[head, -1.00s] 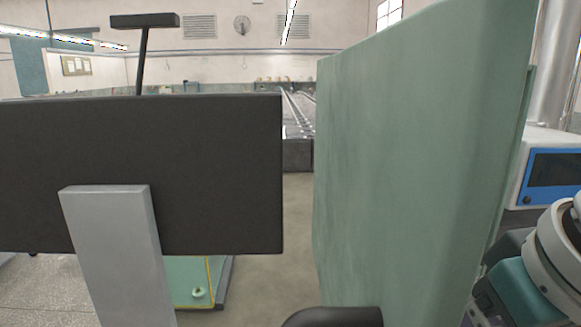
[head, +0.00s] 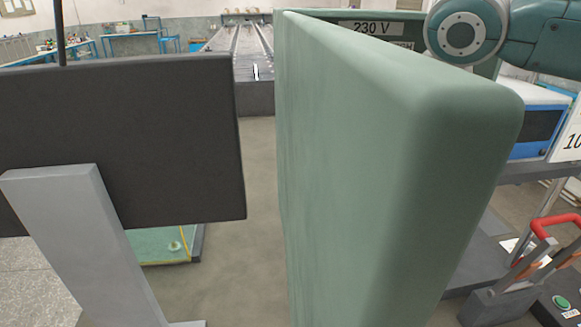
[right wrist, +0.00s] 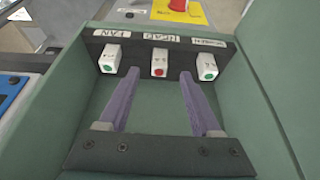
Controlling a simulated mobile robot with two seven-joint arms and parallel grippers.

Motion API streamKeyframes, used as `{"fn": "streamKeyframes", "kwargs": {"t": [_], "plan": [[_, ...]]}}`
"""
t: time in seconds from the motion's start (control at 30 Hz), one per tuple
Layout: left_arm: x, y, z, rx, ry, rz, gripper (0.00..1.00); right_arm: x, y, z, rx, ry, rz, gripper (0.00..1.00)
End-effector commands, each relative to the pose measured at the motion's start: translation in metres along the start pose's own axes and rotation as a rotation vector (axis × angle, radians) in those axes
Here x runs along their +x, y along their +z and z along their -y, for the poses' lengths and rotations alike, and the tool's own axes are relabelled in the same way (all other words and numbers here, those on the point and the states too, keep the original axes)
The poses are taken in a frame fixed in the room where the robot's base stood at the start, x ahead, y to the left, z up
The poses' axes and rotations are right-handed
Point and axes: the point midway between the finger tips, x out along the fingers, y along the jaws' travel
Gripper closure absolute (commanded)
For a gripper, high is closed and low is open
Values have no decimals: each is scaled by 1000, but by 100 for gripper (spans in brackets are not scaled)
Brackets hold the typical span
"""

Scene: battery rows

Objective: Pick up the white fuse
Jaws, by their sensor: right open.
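Three white blocks that look like fuses sit side by side in a dark strip inside a green box in the right wrist view: a left one with a green dot (right wrist: 110,58), a middle one with a red dot (right wrist: 159,63) and a right one with a green dot (right wrist: 207,67). I cannot tell which one the task names. My right gripper (right wrist: 159,76) is open and empty, its purple fingers pointing at the strip, one either side of the middle block's line. In the head view the green box's wall hides this gripper and the blocks. My left gripper is not in view.
The tall green box wall (head: 370,180) fills the middle of the head view, with a "230 V" label (head: 371,28) inside. A large dark panel (head: 120,135) stands left. A red-handled device (head: 555,225) is at right. Open floor (head: 250,200) shows between panel and box.

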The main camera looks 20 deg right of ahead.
Motion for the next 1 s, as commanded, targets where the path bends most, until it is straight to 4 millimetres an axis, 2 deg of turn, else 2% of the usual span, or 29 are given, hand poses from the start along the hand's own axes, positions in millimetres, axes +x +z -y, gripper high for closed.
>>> {"fn": "streamKeyframes", "kwargs": {"t": [0.23,0.4,0.53,0.87,1.0], "plan": [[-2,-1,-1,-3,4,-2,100,5,-12,0,-1,1,1,35],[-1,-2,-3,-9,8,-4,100,34,-9,0,-1,1,4,35],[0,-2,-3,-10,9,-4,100,49,-10,0,-1,1,3,35],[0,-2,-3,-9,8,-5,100,54,-10,0,-2,1,0,35],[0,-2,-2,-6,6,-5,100,54,-10,0,-2,1,0,51]]}}
